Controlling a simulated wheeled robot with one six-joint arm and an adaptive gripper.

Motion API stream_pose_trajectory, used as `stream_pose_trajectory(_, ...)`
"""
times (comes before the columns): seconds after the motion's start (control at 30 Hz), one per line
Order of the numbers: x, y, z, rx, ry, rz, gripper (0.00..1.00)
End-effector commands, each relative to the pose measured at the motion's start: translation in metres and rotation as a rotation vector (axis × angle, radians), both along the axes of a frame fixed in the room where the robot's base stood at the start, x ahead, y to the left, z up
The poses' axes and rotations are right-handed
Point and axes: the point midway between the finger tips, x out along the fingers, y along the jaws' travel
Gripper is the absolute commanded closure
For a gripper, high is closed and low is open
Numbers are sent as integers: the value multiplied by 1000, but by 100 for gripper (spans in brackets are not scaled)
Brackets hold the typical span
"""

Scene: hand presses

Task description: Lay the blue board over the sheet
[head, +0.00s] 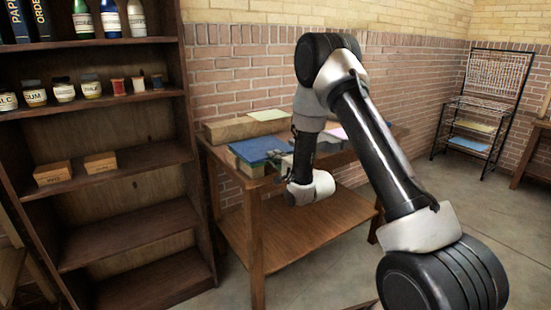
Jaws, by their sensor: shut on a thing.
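The blue board (258,149) is at the front left of the wooden table, flat, over a light block. I cannot tell whether it rests on the block or is just above it. My gripper (276,160) is at the board's right edge, shut on it; the fingertips are small and partly hidden. A pale yellow-green sheet (268,115) lies on a long wooden block at the table's back. A pinkish sheet (337,132) shows partly behind my arm, farther right. I cannot tell which sheet the task means.
The wooden table (262,186) has a lower shelf (300,232). The long wooden block (232,129) stands behind the board. A dark bookcase (120,160) with jars and boxes is close on the left. A brick wall runs behind the table. A metal rack (485,105) stands far right.

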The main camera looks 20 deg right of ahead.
Motion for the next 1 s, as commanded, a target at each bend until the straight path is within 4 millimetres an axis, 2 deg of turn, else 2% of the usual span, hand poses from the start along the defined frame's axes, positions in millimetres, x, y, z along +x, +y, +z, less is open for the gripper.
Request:
stream_pose_trajectory(0.4, 0, 0, -1, 0, 0, 0, 100)
stream_pose_trajectory(0.43, 0, 0, -1, 0, 0, 0, 90)
stream_pose_trajectory(0.57, 0, 0, -1, 0, 0, 0, 66)
stream_pose_trajectory(0.77, 0, 0, -1, 0, 0, 0, 66)
stream_pose_trajectory(0.87, 0, 0, -2, 0, 1, 0, 57)
stream_pose_trajectory(1.0, 0, 0, -1, 0, 1, 0, 57)
